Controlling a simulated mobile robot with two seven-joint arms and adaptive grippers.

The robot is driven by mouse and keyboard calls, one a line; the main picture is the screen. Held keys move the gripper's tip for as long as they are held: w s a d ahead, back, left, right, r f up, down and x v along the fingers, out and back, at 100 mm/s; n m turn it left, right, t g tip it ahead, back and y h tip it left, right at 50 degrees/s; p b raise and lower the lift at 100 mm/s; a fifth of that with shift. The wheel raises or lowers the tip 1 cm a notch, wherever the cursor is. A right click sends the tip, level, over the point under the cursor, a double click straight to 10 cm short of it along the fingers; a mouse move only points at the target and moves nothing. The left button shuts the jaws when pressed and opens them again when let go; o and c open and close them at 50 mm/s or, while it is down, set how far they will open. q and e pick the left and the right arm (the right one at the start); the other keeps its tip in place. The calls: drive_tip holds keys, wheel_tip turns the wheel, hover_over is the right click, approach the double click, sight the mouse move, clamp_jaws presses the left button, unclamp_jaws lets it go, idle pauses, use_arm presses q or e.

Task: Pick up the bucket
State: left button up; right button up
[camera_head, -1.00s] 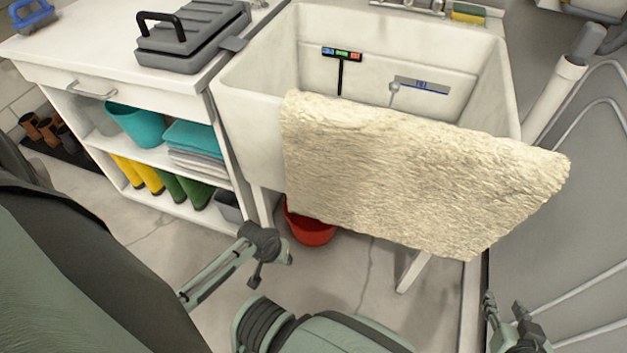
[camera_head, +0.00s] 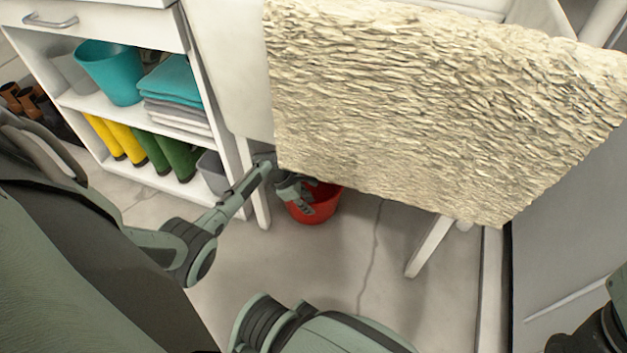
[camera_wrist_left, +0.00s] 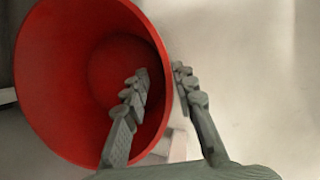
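The red bucket (camera_head: 313,207) stands on the floor under the sink, partly hidden by the hanging beige towel (camera_head: 440,110) and my left gripper. In the left wrist view, the bucket's mouth (camera_wrist_left: 60,75) fills the left side. My left gripper (camera_head: 305,192) is at its rim. In that view the left gripper (camera_wrist_left: 161,78) has one finger over the bucket's inside and the other outside, with a gap between them and the near rim running between; I cannot tell if either touches. Only a dark part of my right arm shows at the bottom right corner; its fingers cannot be made out.
A white shelf unit (camera_head: 225,155) at left holds a teal bucket (camera_head: 108,72), folded towels (camera_head: 172,85) and yellow and green boots (camera_head: 165,150). A sink leg (camera_head: 428,247) stands right of the red bucket. The floor (camera_head: 290,265) in front is clear.

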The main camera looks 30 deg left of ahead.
sight(316, 211)
use_arm(q)
drive_tip(key=b+x, duration=0.3)
drive_tip(key=x, duration=0.2)
drive_tip(key=shift+w+d+f+b, duration=0.1)
drive_tip(key=shift+w+d+b, duration=0.15)
drive_tip(key=shift+b, duration=0.1)
clamp_jaws()
